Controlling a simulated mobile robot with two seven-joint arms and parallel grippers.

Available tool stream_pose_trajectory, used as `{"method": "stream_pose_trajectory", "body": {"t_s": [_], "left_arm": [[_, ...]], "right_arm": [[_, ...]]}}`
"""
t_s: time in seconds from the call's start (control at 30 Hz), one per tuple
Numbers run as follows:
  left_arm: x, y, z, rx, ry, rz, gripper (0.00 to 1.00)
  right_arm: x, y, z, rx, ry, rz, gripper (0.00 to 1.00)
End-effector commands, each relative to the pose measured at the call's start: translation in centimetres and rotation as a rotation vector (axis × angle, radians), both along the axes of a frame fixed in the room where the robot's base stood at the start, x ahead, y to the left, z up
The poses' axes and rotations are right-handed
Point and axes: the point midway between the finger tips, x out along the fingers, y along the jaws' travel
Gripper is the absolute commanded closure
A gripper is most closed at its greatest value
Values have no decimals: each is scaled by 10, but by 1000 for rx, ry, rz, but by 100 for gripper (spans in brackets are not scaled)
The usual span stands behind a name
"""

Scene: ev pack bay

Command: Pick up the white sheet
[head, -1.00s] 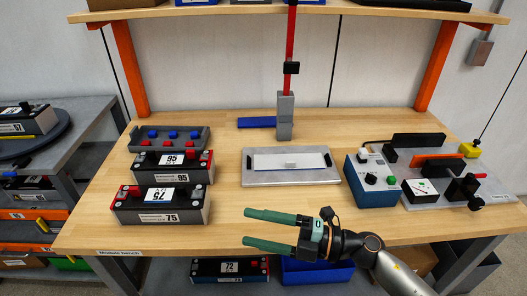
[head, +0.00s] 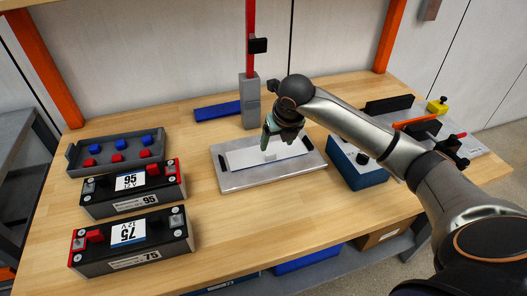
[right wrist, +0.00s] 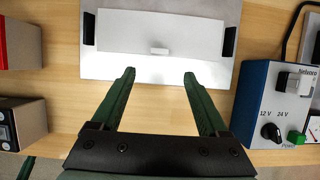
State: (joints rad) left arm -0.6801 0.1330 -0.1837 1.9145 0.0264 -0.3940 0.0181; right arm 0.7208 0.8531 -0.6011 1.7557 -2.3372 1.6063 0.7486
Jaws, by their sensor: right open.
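The white sheet (head: 246,160) lies flat on a grey metal plate (head: 232,184) on the bench. A small pale tab (head: 270,155) stands up from it. The sheet (right wrist: 160,33) and its tab (right wrist: 159,51) also show in the right wrist view. My right gripper (head: 267,138) is at the sheet in the head view and partly hides its far side. In the right wrist view the right gripper (right wrist: 158,74) is open, with nothing between its green fingers; the tab shows beyond the fingertips, roughly centred between them. My left gripper is in neither view.
Two black battery modules (head: 130,240) and a grey tray with red and blue caps (head: 73,158) stand at left. A blue control box (head: 358,170) is close on the right. A grey post (head: 249,100) rises behind the plate. Bench front is clear.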

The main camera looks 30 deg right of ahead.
Motion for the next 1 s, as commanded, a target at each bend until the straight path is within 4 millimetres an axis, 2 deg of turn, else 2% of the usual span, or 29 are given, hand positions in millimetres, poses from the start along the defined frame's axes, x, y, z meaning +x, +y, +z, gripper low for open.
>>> {"method": "stream_pose_trajectory", "body": {"t_s": [0.1, 0.37, 0.7, 1.0], "left_arm": [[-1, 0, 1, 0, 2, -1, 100], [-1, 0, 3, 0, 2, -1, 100], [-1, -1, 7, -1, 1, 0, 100], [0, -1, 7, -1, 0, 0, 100]], "right_arm": [[7, -1, -19, 3, 2, 1, 22], [16, -3, -37, 4, 1, 2, 22], [36, -8, -73, 3, 1, 2, 22], [38, -9, -77, 2, -1, 4, 22]]}}
